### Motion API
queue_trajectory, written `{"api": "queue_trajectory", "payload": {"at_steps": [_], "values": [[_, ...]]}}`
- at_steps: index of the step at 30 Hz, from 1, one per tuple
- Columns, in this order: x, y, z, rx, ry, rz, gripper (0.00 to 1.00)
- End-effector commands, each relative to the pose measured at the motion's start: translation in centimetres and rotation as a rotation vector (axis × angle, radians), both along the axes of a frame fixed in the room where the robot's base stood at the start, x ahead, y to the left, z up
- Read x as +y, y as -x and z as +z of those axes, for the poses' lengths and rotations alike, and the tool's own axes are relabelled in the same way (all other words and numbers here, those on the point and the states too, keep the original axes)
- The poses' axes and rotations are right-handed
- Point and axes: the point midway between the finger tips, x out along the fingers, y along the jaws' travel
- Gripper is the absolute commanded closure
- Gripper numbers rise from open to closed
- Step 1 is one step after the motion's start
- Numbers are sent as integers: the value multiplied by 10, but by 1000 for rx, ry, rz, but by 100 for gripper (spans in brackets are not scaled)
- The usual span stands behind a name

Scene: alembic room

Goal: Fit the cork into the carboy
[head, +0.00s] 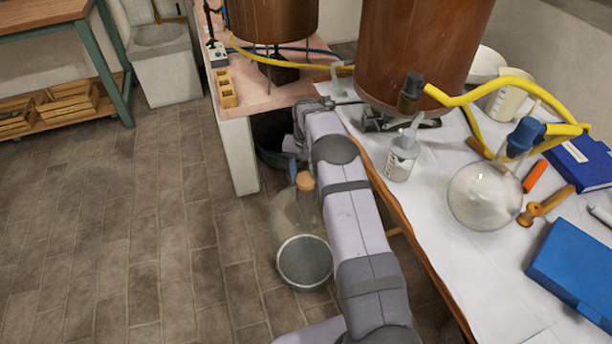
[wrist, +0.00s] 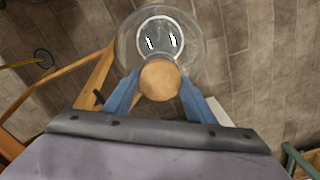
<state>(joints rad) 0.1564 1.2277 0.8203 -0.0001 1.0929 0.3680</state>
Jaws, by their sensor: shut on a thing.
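The cork (wrist: 160,80) is a tan round stopper held between the two blue fingers of my gripper (wrist: 155,90) in the wrist view. It also shows in the head view (head: 305,182) beside a blue finger (head: 293,170). A clear glass vessel that looks like the carboy (head: 290,212) stands on the floor, left of my arm, with a grey round base. In the wrist view the glass (wrist: 195,40) lies beyond the cork, and the cork overlaps its near edge. The cork hides the glass behind it, and I cannot tell whether they touch.
Wooden table legs (wrist: 95,75) stand close left in the wrist view. The tiled floor at left is clear.

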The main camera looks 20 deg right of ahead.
Motion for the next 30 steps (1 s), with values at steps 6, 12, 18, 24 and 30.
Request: {"api": "queue_trajectory", "payload": {"at_steps": [6, 12, 18, 24, 30], "values": [[0, 0, -1, 0, 0, 0, 68], [0, 0, -2, 0, 0, 0, 68], [0, 0, -4, 0, 0, 0, 68], [0, 0, -4, 0, 0, 0, 68], [0, 0, -5, 1, -1, 0, 33]]}}
